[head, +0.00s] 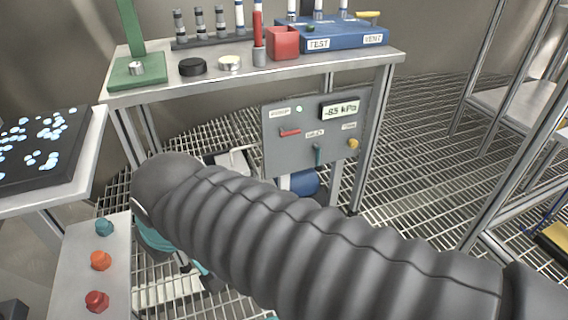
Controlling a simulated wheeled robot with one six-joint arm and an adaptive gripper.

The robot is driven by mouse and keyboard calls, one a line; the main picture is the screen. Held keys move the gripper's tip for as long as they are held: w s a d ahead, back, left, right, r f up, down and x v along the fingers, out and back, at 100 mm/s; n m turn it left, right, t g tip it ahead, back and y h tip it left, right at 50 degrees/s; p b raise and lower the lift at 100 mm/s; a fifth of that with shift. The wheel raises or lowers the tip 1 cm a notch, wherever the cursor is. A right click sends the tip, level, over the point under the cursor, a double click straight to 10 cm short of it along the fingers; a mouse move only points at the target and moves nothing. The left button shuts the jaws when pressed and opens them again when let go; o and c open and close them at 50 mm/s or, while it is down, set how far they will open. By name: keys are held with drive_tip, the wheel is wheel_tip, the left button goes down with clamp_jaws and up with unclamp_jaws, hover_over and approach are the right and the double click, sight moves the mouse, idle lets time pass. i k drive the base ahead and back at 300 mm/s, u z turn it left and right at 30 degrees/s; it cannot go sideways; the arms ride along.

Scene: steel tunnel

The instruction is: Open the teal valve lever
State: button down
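The teal valve lever (317,155) is a small upright handle low on the grey control panel (275,155), below the middle label. It stands roughly vertical. My arm in its grey ribbed sleeve crosses the foreground from the lower right to the left, passing below the panel. Teal and dark parts show behind and under the sleeve's left end. My gripper's fingers cannot be made out there, and nothing of mine touches the lever.
The panel also carries a red handle (290,132), a yellow knob (353,144) and a display reading about -85 kPa (340,110). The bench (150,93) above holds a red cup (283,43) and blue box (345,38). A blue round object (306,183) sits below. Grated floor lies right.

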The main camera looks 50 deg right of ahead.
sight(318, 149)
drive_tip(key=z, duration=0.05)
drive_tip(key=k, duration=0.75)
drive_tip(key=z, duration=0.65)
drive_tip(key=i, duration=0.5)
drive_tip(key=u, duration=0.1)
